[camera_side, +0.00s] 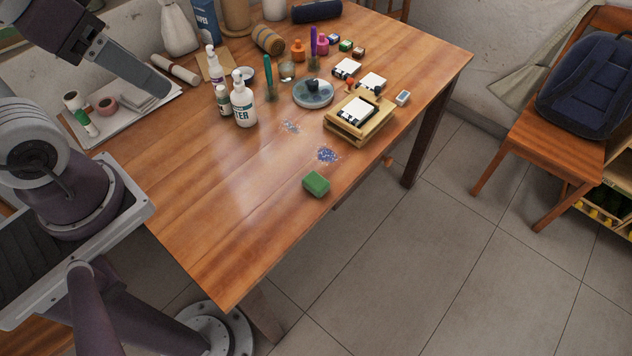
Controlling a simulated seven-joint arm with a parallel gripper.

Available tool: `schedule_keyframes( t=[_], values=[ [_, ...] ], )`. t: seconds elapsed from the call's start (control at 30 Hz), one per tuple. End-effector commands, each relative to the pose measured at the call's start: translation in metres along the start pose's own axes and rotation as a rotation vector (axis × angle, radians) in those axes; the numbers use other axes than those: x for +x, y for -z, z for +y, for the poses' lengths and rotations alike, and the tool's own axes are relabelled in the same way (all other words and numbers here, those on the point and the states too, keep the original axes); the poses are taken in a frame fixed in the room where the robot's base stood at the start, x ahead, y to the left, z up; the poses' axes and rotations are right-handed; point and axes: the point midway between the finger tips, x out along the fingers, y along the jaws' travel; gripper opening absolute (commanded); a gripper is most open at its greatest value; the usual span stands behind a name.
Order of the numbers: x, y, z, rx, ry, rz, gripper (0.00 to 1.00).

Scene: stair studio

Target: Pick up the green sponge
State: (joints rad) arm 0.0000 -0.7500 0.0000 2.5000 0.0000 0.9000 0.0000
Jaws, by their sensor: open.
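The green sponge (316,184) lies flat on the wooden table (215,205), close to the table's front right edge. It is a small block with nothing on top of it. My gripper (150,88) is at the upper left, raised above the back left part of the table and well apart from the sponge. It is open, and I see nothing held in it.
Blue specks (327,155) lie just behind the sponge. A wooden tray (345,133) with cards stands behind them. White bottles (243,105) stand left of a round dish (313,93). The table's front left is clear. A chair (545,150) holds a backpack (590,85).

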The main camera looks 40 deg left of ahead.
Motion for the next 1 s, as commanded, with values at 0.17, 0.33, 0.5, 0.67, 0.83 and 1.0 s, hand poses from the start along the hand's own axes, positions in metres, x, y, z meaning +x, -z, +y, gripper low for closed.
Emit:
schedule_keyframes(
  t=[0.17,0.33,0.5,0.67,0.83,1.0],
  values=[
    [0.001,0.002,0.001,-0.012,-0.002,-0.005,0.62],
    [0.029,0.045,0.012,-0.257,-0.023,-0.104,0.62],
    [0.115,0.099,0.041,-0.692,0.023,-0.254,0.62],
    [0.231,0.106,0.073,-1.103,0.164,-0.362,0.62],
    [0.327,0.076,0.094,-1.400,0.318,-0.392,0.62],
    [0.361,0.057,0.098,-1.504,0.378,-0.390,0.62]
  ],
)
